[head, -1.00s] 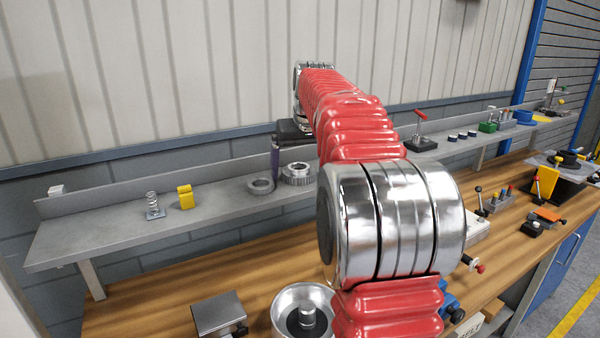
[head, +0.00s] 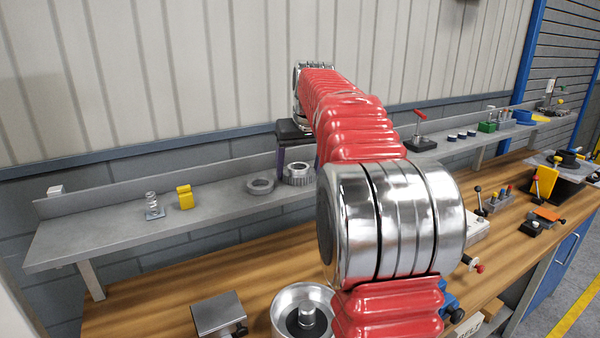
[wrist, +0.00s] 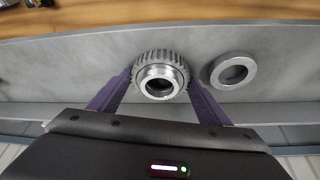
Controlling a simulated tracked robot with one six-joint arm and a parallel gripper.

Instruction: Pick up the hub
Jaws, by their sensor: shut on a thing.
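The hub (head: 298,170) is a grey metal toothed ring with a raised bright collar around a central hole. It appears to stand on the grey wall shelf (head: 105,230); I cannot tell whether it is clear of the surface. In the wrist view the hub (wrist: 160,62) is between the two purple fingers of my gripper (wrist: 161,84), one on each side, shut on its toothed rim. In the head view my gripper (head: 291,160) reaches down to it from above, and my red arm hides part of that area.
A plain metal ring (wrist: 232,70) lies on the shelf close beside the hub; the head view shows it too (head: 261,185). A yellow block (head: 185,197) and a spring on a plate (head: 154,207) stand further left. A round metal bowl (head: 291,296) sits on the wooden bench.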

